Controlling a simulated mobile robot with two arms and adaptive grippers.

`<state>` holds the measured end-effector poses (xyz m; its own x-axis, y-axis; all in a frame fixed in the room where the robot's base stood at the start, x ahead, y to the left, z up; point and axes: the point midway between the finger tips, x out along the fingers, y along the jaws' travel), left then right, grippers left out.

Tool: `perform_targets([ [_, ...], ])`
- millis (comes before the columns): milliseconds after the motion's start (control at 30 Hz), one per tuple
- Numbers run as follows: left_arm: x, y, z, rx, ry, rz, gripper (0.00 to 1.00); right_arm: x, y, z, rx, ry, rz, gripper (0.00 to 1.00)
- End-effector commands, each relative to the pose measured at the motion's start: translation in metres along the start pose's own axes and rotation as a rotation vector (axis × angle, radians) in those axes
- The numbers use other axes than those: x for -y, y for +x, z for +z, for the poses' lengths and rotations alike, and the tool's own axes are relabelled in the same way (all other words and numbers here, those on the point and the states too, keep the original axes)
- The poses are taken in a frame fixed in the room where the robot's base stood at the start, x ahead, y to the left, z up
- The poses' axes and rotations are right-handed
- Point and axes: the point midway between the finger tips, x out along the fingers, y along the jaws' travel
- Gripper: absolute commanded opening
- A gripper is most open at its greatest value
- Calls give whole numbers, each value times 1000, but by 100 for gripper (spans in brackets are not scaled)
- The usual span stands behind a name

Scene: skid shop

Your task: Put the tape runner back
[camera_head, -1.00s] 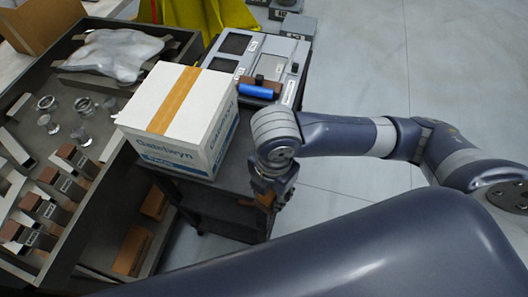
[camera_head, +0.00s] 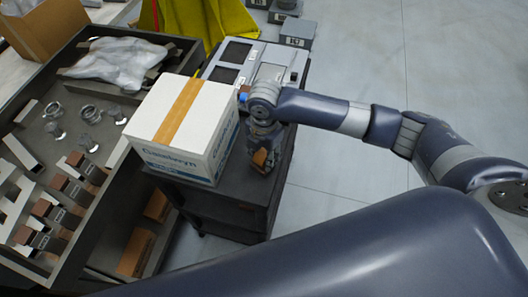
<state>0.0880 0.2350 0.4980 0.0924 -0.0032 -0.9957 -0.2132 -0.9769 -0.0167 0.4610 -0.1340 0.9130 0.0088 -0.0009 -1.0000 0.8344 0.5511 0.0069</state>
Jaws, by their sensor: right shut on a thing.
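My right gripper (camera_head: 262,152) points down beside the white carton, above the dark cart. It is shut on a small orange-brown thing (camera_head: 260,158), mostly hidden by the fingers; I cannot tell surely whether it is the tape runner. A grey tray (camera_head: 225,75) with dark and light recesses lies at the far end of the cart, behind my right wrist. My left gripper is not in view.
The white carton with tan tape (camera_head: 185,130) stands close left of my right gripper. The dark cart (camera_head: 235,195) is under it. A workbench (camera_head: 115,140) with a plastic bag, clear jars and small labelled boxes is at left. Clear floor (camera_head: 350,60) lies right of the cart.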

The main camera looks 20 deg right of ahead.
Motion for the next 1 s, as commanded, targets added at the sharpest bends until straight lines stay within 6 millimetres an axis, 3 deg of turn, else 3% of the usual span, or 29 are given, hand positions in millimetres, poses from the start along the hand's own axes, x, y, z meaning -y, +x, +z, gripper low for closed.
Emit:
perform_targets([
  [400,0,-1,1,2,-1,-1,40,0,7,-1,0,-1,1,16],
  [433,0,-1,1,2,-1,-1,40,0,7,0,0,-1,1,42],
  [500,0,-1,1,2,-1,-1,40,0,7,-1,0,-1,1,58],
  [833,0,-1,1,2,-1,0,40,0,6,0,0,-1,1,58],
  [1000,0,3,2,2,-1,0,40,-1,-7,0,1,-1,5,58],
])
